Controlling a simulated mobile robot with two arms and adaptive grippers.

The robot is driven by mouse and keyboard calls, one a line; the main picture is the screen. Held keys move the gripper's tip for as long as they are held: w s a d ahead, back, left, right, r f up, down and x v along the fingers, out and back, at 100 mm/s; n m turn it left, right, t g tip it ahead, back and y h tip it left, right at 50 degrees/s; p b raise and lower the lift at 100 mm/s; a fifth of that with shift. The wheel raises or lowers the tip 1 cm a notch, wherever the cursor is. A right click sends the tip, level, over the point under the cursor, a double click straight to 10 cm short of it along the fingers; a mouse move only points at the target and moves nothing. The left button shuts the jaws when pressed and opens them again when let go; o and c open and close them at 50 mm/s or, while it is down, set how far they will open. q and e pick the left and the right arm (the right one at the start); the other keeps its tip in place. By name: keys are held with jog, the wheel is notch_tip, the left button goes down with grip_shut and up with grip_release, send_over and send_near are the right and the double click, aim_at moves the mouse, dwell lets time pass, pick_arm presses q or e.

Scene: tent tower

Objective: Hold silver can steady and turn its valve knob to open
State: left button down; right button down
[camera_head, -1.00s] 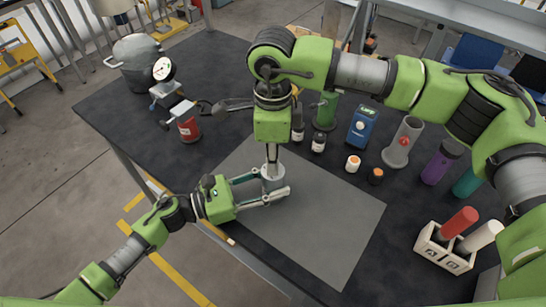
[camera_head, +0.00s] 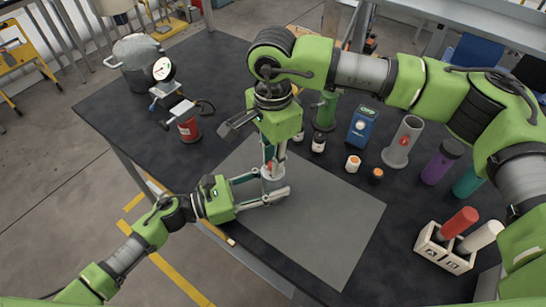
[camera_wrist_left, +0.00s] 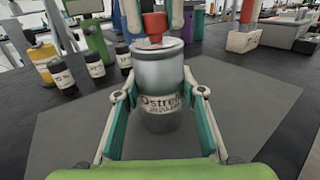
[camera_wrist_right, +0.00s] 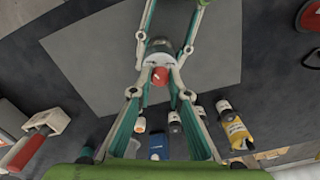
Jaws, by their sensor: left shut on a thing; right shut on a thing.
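In the head view the can is partly hidden by both grippers.
Small bottles (camera_head: 318,143), a blue device (camera_head: 362,127), a grey cylinder (camera_head: 404,142) and a purple bottle (camera_head: 442,161) stand behind and right of the mat. A white crate (camera_head: 444,262) is at right. A red can with a burner (camera_head: 187,125) and a pot (camera_head: 135,60) are at left.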

dwell(0.4)
jog(key=c, duration=1.9)
grip_release()
notch_tip(320, 180, up, 12)
pick_arm(q)
jog(key=c, duration=1.4)
grip_release()
jog(key=shift+o, duration=0.7)
